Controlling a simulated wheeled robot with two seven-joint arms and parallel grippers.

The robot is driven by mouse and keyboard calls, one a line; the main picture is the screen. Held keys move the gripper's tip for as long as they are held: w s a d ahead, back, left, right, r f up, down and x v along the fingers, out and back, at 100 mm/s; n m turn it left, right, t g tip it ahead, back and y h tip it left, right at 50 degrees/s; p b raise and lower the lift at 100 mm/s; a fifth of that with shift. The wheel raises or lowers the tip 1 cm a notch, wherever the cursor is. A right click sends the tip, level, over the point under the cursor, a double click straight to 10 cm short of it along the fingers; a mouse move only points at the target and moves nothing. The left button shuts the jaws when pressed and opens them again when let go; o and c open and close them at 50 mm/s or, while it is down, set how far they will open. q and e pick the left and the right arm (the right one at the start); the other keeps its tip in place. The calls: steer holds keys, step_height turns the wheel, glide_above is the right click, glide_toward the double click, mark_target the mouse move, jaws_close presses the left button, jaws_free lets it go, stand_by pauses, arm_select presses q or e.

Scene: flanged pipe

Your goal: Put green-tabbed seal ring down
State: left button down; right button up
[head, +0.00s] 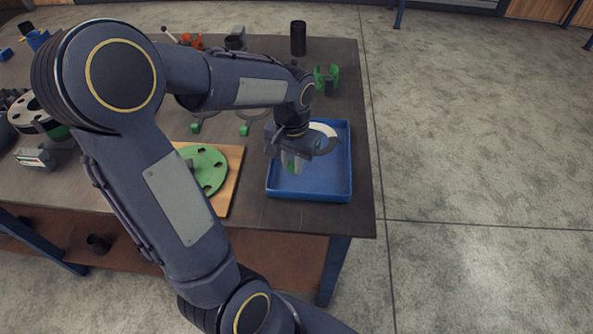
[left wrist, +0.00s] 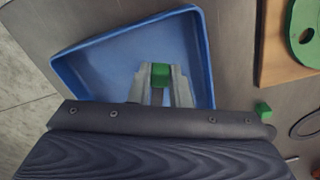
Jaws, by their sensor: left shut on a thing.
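My left gripper (head: 292,163) is over the blue tray (head: 310,194), pointing down. In the left wrist view its two fingers (left wrist: 160,88) are shut on a green tab (left wrist: 160,74), above the floor of the tray (left wrist: 95,68). The tab belongs to the held seal ring; most of that ring is hidden by my gripper and wrist. A pale curved piece (head: 326,130) shows at the tray's far side, partly covered by my wrist. Two other green tabs, with thin rings, lie on the table, one left (head: 196,128) and one right (head: 244,131). My right gripper is not in view.
A green flange (head: 206,170) lies on a wooden board (head: 232,182) left of the tray. A black cylinder (head: 298,38) and a green bracket-like part (head: 333,78) stand behind it. The table's right edge is close to the tray.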

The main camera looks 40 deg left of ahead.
mark_target(296, 181)
arm_select(q)
steer(key=shift+w+d+f, duration=0.1)
steer(key=shift+w+f, duration=0.1)
steer(key=shift+f, duration=0.05)
steer(key=shift+w+d+f, duration=0.1)
steer(key=shift+f, duration=0.85)
steer(key=shift+w+d+f, duration=0.1)
steer(key=shift+f, duration=0.8)
steer(key=shift+f+b, duration=0.15)
steer(key=shift+b, duration=0.2)
steer(key=c, duration=1.3)
jaws_free()
steer(key=shift+c, duration=0.2)
